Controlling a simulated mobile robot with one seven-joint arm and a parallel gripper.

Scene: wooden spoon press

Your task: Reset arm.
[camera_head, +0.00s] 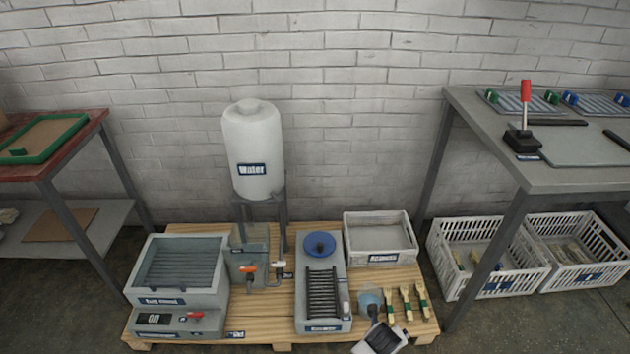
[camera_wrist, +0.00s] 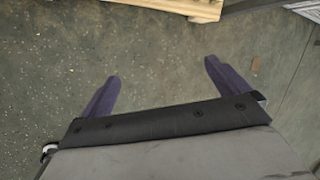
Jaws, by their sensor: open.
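My gripper (camera_wrist: 165,90) shows in the wrist view with its two dark purple fingers spread wide apart. It is open, and nothing is between the fingers. It hangs over bare grey floor (camera_wrist: 170,45). The edge of the wooden pallet (camera_wrist: 195,8) is at the top of that view. In the head view a white and black part at the bottom edge, near the pallet's front right, may be the end of my arm; I cannot tell its fingers there.
The pallet (camera_head: 265,334) carries a white water tank (camera_head: 253,140), a grey basin unit (camera_head: 180,262), a ribbed unit with a blue disc (camera_head: 320,243), a grey tray (camera_head: 380,259) and several brushes (camera_head: 406,300). Tables stand left (camera_head: 75,138) and right (camera_head: 480,130). White crates (camera_head: 465,280) are underneath at right.

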